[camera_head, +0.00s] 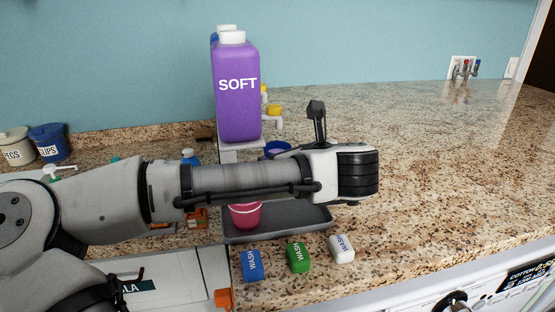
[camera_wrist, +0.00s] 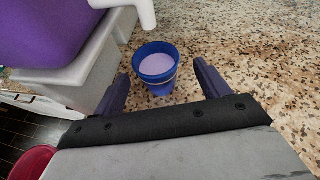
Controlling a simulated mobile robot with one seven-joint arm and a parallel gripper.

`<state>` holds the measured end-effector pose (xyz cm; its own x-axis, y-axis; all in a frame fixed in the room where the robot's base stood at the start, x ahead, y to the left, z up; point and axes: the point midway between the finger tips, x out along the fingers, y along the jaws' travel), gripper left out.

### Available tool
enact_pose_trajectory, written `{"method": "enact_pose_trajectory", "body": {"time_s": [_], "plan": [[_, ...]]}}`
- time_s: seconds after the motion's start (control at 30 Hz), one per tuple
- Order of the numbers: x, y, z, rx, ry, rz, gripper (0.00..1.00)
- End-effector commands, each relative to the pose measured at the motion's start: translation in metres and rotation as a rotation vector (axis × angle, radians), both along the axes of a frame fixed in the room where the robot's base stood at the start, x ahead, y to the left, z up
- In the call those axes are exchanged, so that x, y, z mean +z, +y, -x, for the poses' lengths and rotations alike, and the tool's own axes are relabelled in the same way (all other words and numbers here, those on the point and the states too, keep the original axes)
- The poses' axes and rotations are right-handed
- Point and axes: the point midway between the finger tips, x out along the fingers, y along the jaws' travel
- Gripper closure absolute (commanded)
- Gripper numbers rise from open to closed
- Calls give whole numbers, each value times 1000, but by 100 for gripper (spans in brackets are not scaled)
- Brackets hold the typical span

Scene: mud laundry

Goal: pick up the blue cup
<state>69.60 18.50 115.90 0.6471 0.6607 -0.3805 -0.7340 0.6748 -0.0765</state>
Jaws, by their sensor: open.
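The blue cup (camera_wrist: 156,67) stands upright in the wrist view with a pale lilac fill inside. It sits on the speckled counter below a white spout. My gripper (camera_wrist: 160,85) is open, with one dark finger to the left of the cup and one to the right. The cup is ahead of and roughly between the fingertips, and no contact shows. In the head view the blue rim of the cup (camera_head: 278,147) shows behind my arm, beside the purple SOFT bottle (camera_head: 236,95). My wrist and arm hide most of the cup there.
The purple bottle rests on a white stand (camera_wrist: 75,78) close to the cup's left. A pink cup (camera_head: 245,216) stands on a dark tray (camera_head: 290,222). Blue, green and white WASH blocks (camera_head: 298,257) lie in front. The counter to the right is clear.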

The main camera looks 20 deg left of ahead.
Motion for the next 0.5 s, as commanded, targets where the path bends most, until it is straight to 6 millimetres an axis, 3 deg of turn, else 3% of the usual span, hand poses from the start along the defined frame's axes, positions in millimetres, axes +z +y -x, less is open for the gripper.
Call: {"method": "enact_pose_trajectory", "body": {"time_s": [0.23,0.5], "plan": [[-13,26,-21,3,2,2,25],[-19,32,-28,0,1,2,25]]}}
